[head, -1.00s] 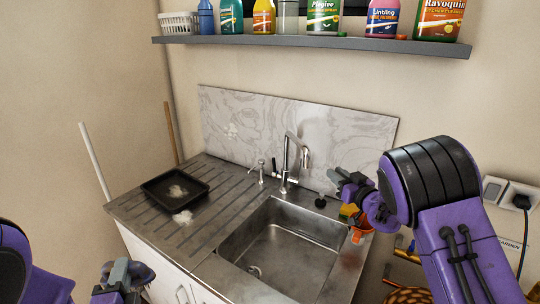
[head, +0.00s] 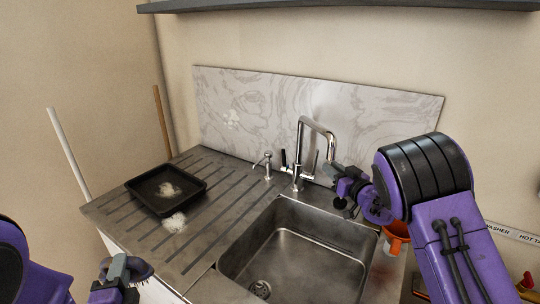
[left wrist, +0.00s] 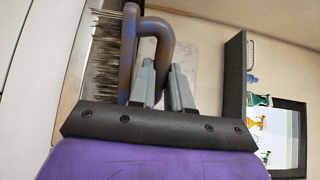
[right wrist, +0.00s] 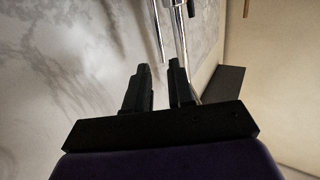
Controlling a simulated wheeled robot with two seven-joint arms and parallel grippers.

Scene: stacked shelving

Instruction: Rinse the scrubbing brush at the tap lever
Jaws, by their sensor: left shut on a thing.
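The scrubbing brush (left wrist: 108,50) has dark bristles and a looped handle. My left gripper (left wrist: 162,75) is shut on its handle. In the head view the brush (head: 139,268) and my left gripper (head: 120,268) are low at the left, away from the sink. The chrome tap (head: 301,150) stands behind the sink. A black-tipped piece (head: 284,158) stands left of its base; I cannot tell whether this is the tap lever. My right gripper (head: 335,175) is near the spout, right of the tap. Its fingers (right wrist: 158,75) are apart and empty, with chrome tap parts (right wrist: 181,30) beyond them.
The sink basin (head: 318,240) is empty. A black tray (head: 140,191) with a pale clump lies on the ridged drainer, and another clump (head: 174,222) beside it. A soap dispenser (head: 267,165) stands left of the tap. An orange item (head: 397,234) is near my right arm.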

